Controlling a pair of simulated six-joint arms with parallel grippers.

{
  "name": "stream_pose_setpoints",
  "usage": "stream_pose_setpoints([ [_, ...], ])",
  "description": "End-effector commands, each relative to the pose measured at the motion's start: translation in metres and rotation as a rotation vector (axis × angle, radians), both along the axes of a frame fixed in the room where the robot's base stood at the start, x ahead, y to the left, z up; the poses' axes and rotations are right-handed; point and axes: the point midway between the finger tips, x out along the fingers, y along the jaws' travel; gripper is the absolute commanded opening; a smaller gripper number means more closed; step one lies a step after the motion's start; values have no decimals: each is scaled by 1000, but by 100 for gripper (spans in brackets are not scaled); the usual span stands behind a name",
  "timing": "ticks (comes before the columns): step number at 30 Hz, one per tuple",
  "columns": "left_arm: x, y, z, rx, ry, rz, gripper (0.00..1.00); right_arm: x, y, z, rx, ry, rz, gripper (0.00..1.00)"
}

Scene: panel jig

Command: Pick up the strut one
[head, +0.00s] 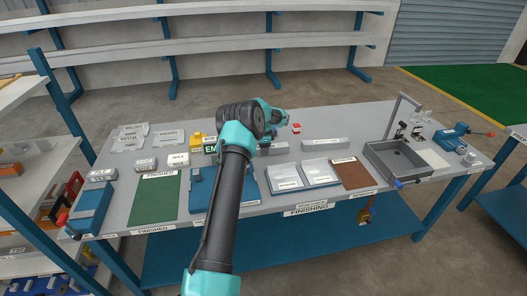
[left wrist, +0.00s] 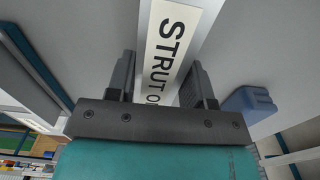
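The strut one (left wrist: 177,45) is a pale grey bar with a white label whose visible letters read "STRUT O"; the rest is hidden by my gripper. It shows in the left wrist view, running up from between the fingers. My left gripper (left wrist: 158,78) is open, with one finger on each side of the label. I cannot tell whether the fingers touch the bar. In the head view my left arm reaches over the middle of the bench, and its wrist hides the fingers. Two grey bars lie near there; I cannot read their labels. My right gripper is not in view.
A blue block (left wrist: 250,104) stands right of the fingers in the left wrist view. On the bench are a green mat (head: 155,201), white-topped panels (head: 284,178), a brown mat (head: 353,174) and a grey tray (head: 372,158). Free bench lies behind the bars.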

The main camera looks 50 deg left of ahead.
Motion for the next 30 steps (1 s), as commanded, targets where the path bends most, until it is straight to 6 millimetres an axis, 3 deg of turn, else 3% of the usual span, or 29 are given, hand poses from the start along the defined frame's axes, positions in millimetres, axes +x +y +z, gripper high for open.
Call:
stream_pose_setpoints([
  [12,0,0,1,1,-1,0,10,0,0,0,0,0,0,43],
  [23,1,0,7,1,-2,0,10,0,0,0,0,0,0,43],
  [30,1,0,42,3,-4,0,10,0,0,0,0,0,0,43],
])
